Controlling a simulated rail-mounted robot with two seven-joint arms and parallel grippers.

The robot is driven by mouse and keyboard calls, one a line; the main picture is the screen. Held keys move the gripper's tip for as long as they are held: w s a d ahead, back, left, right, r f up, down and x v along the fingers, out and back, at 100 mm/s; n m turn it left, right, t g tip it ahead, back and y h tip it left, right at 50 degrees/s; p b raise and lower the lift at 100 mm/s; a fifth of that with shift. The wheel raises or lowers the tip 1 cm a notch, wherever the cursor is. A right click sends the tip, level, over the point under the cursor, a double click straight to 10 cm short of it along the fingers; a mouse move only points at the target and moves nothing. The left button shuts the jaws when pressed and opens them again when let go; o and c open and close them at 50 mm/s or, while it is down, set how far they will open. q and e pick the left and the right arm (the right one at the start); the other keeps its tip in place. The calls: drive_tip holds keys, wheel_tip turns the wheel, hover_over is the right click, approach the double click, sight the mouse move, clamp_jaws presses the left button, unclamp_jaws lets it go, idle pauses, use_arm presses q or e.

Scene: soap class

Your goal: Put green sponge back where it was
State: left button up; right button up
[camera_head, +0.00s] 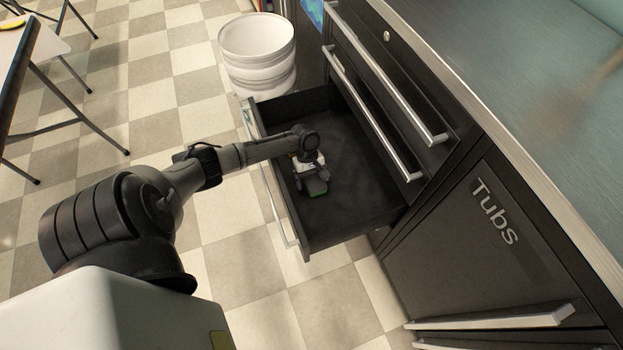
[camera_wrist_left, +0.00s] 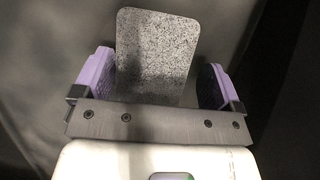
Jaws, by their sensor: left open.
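The green sponge (camera_head: 317,196) is in the open drawer, mostly hidden under my left gripper (camera_head: 314,184); only a thin green edge and a greyish top show in the head view. In the left wrist view, a grey speckled, rounded rectangular face, likely the top of the sponge (camera_wrist_left: 155,45), lies between the two purple fingers of the left gripper (camera_wrist_left: 156,84). Whether the sponge rests on the drawer floor is hard to tell. My right gripper is out of view.
The dark open drawer (camera_head: 365,205) has low walls and a front handle (camera_head: 268,185); its floor is otherwise clear. Shut drawers rise beside it, under a metal counter (camera_head: 490,60). A white bucket (camera_head: 257,50) stands behind it. A "Tubs" door (camera_head: 470,255) is at the right.

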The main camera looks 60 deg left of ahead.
use_arm(q)
drive_tip(key=p+v, duration=0.6)
drive_tip(key=v, duration=0.6)
drive_tip(key=shift+w, duration=0.1)
